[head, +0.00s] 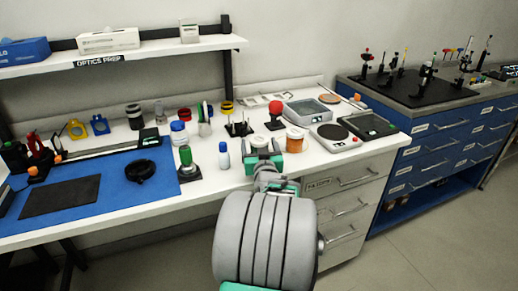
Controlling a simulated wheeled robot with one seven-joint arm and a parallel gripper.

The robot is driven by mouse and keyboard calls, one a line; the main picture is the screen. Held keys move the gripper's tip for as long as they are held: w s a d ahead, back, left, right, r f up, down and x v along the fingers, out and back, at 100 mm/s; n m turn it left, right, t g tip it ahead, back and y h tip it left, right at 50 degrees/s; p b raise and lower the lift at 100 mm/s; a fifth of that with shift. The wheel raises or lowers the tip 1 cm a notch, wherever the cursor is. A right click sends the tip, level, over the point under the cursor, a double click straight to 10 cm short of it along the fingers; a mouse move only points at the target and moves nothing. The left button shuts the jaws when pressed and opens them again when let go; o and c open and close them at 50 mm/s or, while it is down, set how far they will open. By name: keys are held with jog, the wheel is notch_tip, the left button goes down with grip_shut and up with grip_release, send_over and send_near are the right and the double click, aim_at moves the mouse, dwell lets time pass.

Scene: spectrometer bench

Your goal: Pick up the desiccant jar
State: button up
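Two jars could be the desiccant jar, and I cannot read a label on either. One is a small jar with an orange body and pale lid (295,139), standing upright on the white bench just right of my gripper. The other is a white jar with a blue lid (179,132), farther left near the blue mat. My gripper (263,159) is over the bench's front part, its green-tipped fingers spread apart. A small pale-topped item (260,141) shows just beyond the fingers, partly hidden by them. I see nothing clearly held.
A white bottle with a blue cap (224,156) and a green-knobbed post (186,158) stand left of my gripper. A red-knobbed item (275,115) is behind it. A scale (334,137) and a glass-lidded tray (305,111) are to the right.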

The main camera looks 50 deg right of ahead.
jog(key=c, duration=1.5)
jog(key=shift+r, duration=0.15)
